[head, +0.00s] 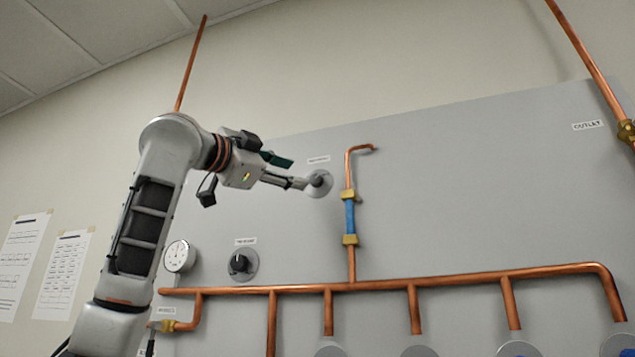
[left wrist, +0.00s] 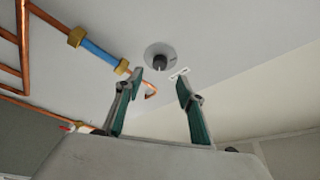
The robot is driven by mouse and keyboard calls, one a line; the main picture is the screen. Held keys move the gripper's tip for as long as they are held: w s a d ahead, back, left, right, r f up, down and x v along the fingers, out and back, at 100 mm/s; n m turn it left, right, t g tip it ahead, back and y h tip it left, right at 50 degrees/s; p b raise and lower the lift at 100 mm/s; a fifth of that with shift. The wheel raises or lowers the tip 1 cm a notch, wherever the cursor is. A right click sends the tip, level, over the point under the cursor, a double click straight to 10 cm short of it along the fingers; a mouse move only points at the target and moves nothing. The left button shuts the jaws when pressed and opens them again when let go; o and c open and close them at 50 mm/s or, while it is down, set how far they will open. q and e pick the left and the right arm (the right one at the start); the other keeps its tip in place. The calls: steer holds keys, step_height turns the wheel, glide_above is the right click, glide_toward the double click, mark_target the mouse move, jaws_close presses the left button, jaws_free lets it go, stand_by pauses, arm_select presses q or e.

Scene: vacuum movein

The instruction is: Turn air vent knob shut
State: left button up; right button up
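A round grey disc with a dark knob (head: 319,182) sits high on the grey panel, under a small label too small to read. I take it to be the air vent knob. My left gripper (head: 297,173) is raised in front of it, and one finger overlaps the disc. In the left wrist view, the knob (left wrist: 160,61) shows between and just beyond the two fingertips of my left gripper (left wrist: 160,80). That gripper is open and empty, with a gap to the knob. I cannot tell which way the knob is turned. My right gripper is not in view.
A second black knob (head: 240,263) and a round gauge (head: 180,256) are lower left. A copper pipe with a blue section (head: 350,217) stands just right of the upper knob. A horizontal copper manifold (head: 380,284) runs below. The upper right panel is mostly bare.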

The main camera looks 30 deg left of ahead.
mark_target(314, 179)
arm_select(q)
steer(key=p+x, duration=0.2)
steer(key=x, duration=0.4)
steer(key=shift+w+d+p, duration=0.1)
steer(key=shift+w+p, duration=0.2)
steer(key=shift+w, duration=0.1)
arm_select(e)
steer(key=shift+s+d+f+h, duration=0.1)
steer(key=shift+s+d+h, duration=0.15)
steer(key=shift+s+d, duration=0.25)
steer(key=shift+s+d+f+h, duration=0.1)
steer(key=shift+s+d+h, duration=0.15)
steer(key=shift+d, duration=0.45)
arm_select(q)
steer(key=shift+c, duration=0.3)
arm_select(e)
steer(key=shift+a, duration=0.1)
arm_select(q)
jaws_close()
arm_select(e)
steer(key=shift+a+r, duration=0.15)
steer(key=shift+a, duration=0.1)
